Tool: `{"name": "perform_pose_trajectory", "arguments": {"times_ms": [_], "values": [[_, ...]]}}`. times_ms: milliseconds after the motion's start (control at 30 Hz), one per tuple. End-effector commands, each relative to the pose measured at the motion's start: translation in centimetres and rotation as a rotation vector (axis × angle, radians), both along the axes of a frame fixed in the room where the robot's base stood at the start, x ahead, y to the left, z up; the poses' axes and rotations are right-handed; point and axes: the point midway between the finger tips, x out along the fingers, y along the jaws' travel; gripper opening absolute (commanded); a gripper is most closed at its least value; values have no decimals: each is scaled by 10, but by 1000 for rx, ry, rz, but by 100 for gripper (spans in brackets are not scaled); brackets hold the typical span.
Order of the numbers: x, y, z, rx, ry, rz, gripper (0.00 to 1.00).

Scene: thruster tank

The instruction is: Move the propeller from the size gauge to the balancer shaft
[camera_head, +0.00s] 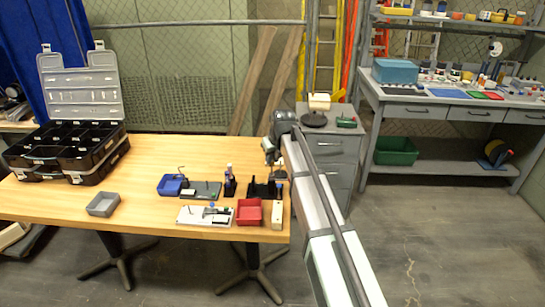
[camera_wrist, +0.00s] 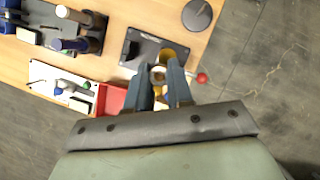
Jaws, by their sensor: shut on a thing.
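My gripper (camera_wrist: 161,80) points down over the right end of the wooden table. Its blue-grey fingers are shut on a small brass-coloured part with a pale hub, which I take for the propeller (camera_wrist: 158,74). The fingers hide much of it. Just beyond the fingertips is a black plate (camera_wrist: 140,50) with a dark upright piece. Yellow-brass pieces show at its right side. I cannot tell for sure which fixture is the size gauge and which is the balancer shaft. In the head view my gripper (camera_head: 271,155) is small, above the black fixture (camera_head: 262,188).
A red tray (camera_head: 249,211), a white board (camera_head: 205,215), a blue tray (camera_head: 172,184) and a beige block (camera_head: 278,214) stand close by. A red knob (camera_wrist: 202,78) sits near the table's right edge. The table's middle is clear around a grey tray (camera_head: 103,204).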

Motion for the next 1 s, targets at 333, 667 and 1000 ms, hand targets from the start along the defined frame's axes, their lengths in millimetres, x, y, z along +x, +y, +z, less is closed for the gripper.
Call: {"name": "perform_pose_trajectory", "arguments": {"times_ms": [333, 667, 1000], "values": [[0, 0, -8, 0, -1, 0, 0], [0, 0, -8, 0, 0, 0, 0], [0, 0, -14, 0, 0, 0, 0]]}}
